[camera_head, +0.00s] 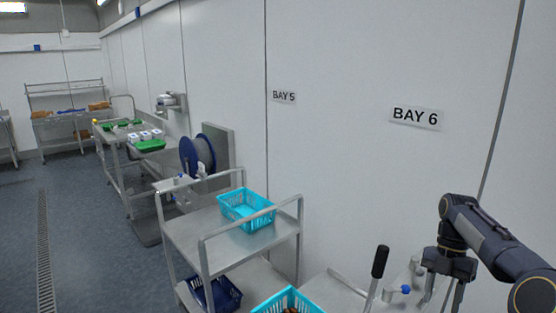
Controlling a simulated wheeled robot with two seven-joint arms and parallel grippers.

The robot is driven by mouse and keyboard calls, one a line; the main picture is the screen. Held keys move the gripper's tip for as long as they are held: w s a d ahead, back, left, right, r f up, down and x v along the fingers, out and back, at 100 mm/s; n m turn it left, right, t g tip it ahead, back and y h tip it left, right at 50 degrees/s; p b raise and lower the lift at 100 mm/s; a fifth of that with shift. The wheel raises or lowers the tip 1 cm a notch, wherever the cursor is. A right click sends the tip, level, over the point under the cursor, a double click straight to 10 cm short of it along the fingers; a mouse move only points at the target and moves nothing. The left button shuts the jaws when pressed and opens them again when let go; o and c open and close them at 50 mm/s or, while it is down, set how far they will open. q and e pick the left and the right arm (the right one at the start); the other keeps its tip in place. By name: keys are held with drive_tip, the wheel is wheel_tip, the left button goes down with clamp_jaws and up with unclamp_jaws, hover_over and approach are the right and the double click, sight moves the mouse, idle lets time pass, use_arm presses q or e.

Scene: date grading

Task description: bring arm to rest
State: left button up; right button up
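My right arm comes in from the right edge, bends at a dark joint and hangs down to its gripper (446,285) near the bottom right. Two narrow grey parts reach down below the dark gripper body, and their lower ends are partly cut off by the frame. I cannot tell whether it is open or shut, and I see nothing clearly held in it. My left arm and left gripper are not in view.
A steel cart (190,222) holds a cyan basket (246,222) on top and a dark blue basket (228,297) below. Another cyan basket (268,305) is at the bottom edge. A black-handled lever (379,262) stands left of my gripper. The floor (85,240) at left is clear.

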drive_tip(key=s+a+r+m+t, duration=0.5)
drive_tip(key=s+a+r+m, duration=0.2)
drive_tip(key=s+a+m, duration=0.4)
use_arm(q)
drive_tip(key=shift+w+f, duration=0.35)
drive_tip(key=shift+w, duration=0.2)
use_arm(e)
drive_tip(key=s+a+f+m+t, duration=0.2)
drive_tip(key=s+a+f+m, duration=0.1)
drive_tip(key=s+m, duration=0.3)
drive_tip(key=s+a+f+m+t+y, duration=0.1)
drive_tip(key=s+a+f+m+t, duration=0.1)
drive_tip(key=s+a+m, duration=0.4)
drive_tip(key=s+f+m, duration=0.1)
drive_tip(key=m, duration=0.2)
drive_tip(key=shift+s+a+f+t+y, duration=0.15)
drive_tip(key=shift+a+f+t+y, duration=0.05)
drive_tip(key=shift+f+t+y, duration=0.1)
drive_tip(key=shift+c, duration=0.6)
